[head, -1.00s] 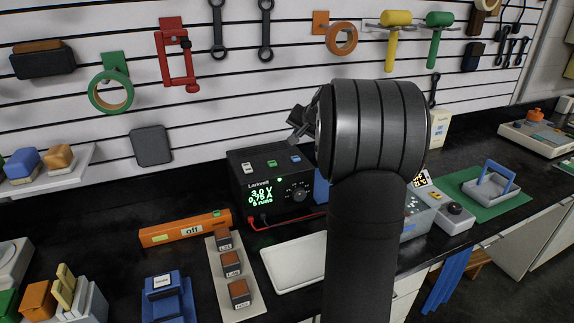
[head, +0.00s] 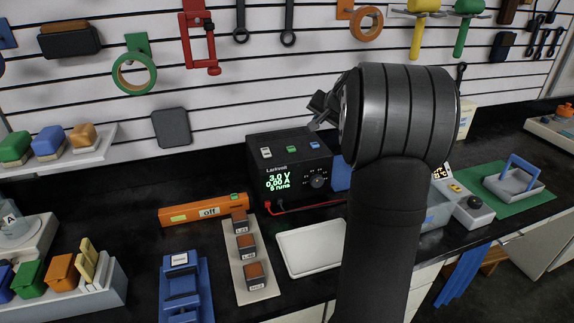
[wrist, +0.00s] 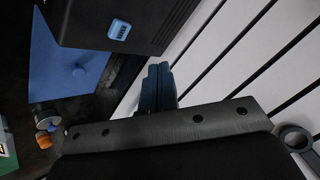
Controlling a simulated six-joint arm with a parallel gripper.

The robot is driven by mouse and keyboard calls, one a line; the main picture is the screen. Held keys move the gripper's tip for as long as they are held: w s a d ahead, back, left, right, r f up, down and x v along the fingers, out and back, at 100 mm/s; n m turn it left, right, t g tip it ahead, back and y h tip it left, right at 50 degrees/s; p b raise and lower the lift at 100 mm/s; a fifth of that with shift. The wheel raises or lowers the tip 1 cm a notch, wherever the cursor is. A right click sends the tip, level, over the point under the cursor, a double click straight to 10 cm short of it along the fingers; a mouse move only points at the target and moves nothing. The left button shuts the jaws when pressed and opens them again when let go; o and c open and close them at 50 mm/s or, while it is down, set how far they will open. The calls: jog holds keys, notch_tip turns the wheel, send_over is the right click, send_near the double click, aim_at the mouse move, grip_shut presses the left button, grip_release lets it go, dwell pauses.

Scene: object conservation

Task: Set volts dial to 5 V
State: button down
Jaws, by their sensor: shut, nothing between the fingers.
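The black power supply (head: 300,166) stands against the back wall in the head view. Its green display (head: 278,180) reads 3.0 V and 0.00 A, with a smaller third line. The round dark volts dial (head: 317,182) is on the right of its front face. My gripper (head: 320,108) is above the supply's right end, apart from the dial, partly hidden by my wrist. In the wrist view its fingers (wrist: 157,90) are shut and empty. The supply's top with a blue button (wrist: 119,29) shows at upper left there; the dial is not visible.
An orange bar marked off (head: 205,211) lies left of the supply. In front are a strip of small blocks (head: 247,280), a white tray (head: 312,248) and a blue fixture (head: 182,285). A blue panel (head: 342,178) stands right of the supply. Tools hang on the slatted wall.

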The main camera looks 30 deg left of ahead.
jog(key=c, duration=2.2)
grip_release()
jog(key=c, duration=1.8)
grip_release()
jog(key=shift+s+d, duration=0.15)
jog(key=o, duration=0.9)
jog(key=s+d+n+g+h, duration=0.1)
jog(key=s+d+n, duration=0.1)
jog(key=s+d, duration=0.1)
jog(key=s+d+n+g+h, duration=0.1)
jog(key=s+d+n, duration=0.2)
jog(key=s+d+n+g+h, duration=0.1)
jog(key=s+d+n, duration=0.1)
jog(key=s+d, duration=0.1)
jog(key=shift+s+d+f+n, duration=0.25)
jog(key=shift+s+f+n, duration=0.1)
jog(key=shift+s, duration=0.25)
send_near(319, 180)
jog(key=x, duration=0.9)
jog(key=shift+a+f, duration=0.2)
jog(key=shift+f, duration=0.15)
jog(key=c, duration=0.9)
